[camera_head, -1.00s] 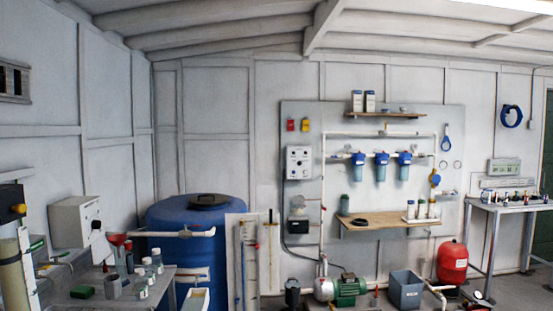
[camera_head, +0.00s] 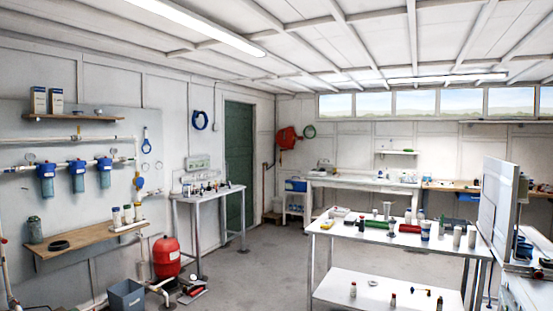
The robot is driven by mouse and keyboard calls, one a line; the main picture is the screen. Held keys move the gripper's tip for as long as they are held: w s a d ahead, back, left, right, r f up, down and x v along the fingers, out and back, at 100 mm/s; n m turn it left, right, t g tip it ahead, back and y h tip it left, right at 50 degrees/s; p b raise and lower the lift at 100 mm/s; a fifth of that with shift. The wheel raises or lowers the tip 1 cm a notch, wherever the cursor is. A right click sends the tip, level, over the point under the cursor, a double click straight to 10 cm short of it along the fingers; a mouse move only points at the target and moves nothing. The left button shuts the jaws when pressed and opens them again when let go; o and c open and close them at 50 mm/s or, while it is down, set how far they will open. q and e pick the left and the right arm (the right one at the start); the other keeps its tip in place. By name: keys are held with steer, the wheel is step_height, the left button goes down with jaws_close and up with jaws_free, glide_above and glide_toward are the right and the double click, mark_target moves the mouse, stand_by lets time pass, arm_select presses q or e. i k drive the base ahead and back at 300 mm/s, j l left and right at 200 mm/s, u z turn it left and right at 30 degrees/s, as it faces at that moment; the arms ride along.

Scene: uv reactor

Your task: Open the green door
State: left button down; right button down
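The green door (camera_head: 239,155) is in the wall left of the picture's middle, just left of the room's corner. It is a tall, dark green panel and looks shut. Its handle is too small to make out. The lower left part of the door is partly hidden by a small metal table (camera_head: 208,192). Neither of my grippers shows in the head view.
A white table (camera_head: 345,229) with bottles stands right of the middle. A red tank (camera_head: 166,257) and a grey bin (camera_head: 126,297) stand on the floor at left. Free grey floor (camera_head: 255,262) runs between them towards the door. A sink bench (camera_head: 350,183) lines the back wall.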

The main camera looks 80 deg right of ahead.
mark_target(237, 116)
steer(key=z, duration=2.55)
steer(key=i+u, duration=0.15)
steer(key=i, duration=2.95)
steer(key=i+z, duration=0.15)
steer(key=i, duration=2.75)
steer(key=i+l+z, duration=0.15)
steer(key=i+z, duration=0.2)
steer(key=i, duration=0.25)
steer(key=i+z, duration=0.35)
steer(key=i, duration=0.2)
steer(key=i+j+z, duration=0.2)
steer(key=i+z, duration=0.15)
steer(key=i, duration=0.25)
steer(key=i+u, duration=0.2)
steer(key=i, duration=0.65)
steer(key=i+l+u, duration=0.2)
steer(key=i, duration=0.65)
steer(key=i+u, duration=0.2)
steer(key=i, duration=0.4)
steer(key=i+l+u, duration=0.1)
steer(key=i+u, duration=0.15)
steer(key=i, duration=0.35)
steer(key=i+l+u, duration=0.2)
steer(key=i, duration=0.4)
